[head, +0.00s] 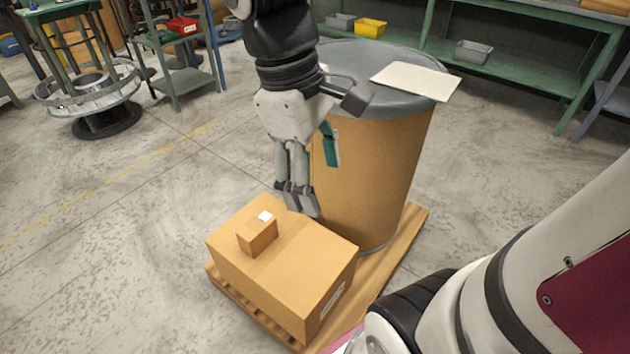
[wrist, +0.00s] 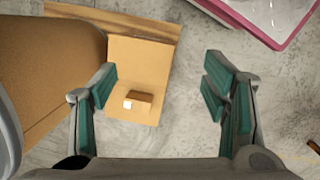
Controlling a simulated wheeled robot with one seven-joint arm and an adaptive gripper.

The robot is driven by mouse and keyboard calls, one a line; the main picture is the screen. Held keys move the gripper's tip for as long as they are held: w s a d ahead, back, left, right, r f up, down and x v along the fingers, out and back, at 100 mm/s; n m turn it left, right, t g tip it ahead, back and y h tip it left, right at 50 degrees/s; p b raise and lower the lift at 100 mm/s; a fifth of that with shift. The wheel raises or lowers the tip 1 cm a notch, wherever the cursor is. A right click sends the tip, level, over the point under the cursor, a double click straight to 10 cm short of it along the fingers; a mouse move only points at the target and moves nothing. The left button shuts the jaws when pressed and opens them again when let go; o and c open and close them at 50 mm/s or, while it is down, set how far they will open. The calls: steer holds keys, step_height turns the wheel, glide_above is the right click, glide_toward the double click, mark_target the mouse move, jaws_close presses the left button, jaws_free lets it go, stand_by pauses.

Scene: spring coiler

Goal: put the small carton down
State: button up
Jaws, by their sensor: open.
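The small carton (head: 257,237) is a little brown box with a white label on top. It stands on the top of a larger cardboard box (head: 310,262), toward that box's left side. My gripper (head: 298,205) is open and empty, above the far edge of the large box and apart from the small carton. In the wrist view the small carton (wrist: 138,101) lies below and between the spread fingers of my gripper (wrist: 163,90), nearer the left finger. The large box (wrist: 140,65) shows beneath it.
The large box and a tall brown drum (head: 370,170) stand on a wooden pallet (head: 405,232). A pale flat board (head: 415,80) lies on the drum's grey lid, close to my arm. Green shelving (head: 510,65) stands behind.

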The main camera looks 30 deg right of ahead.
steer(key=s+a+m+t+y, duration=0.2)
steer(key=s+m, duration=0.4)
steer(key=s, duration=0.7)
steer(key=shift+w+r, duration=0.1)
steer(key=shift+r, duration=0.15)
step_height(320, 180, up, 29)
steer(key=t+p, duration=0.3)
steer(key=p, duration=2.4)
steer(key=shift+d+t+p, duration=0.25)
steer(key=shift+t+p, duration=0.1)
steer(key=shift+t, duration=0.05)
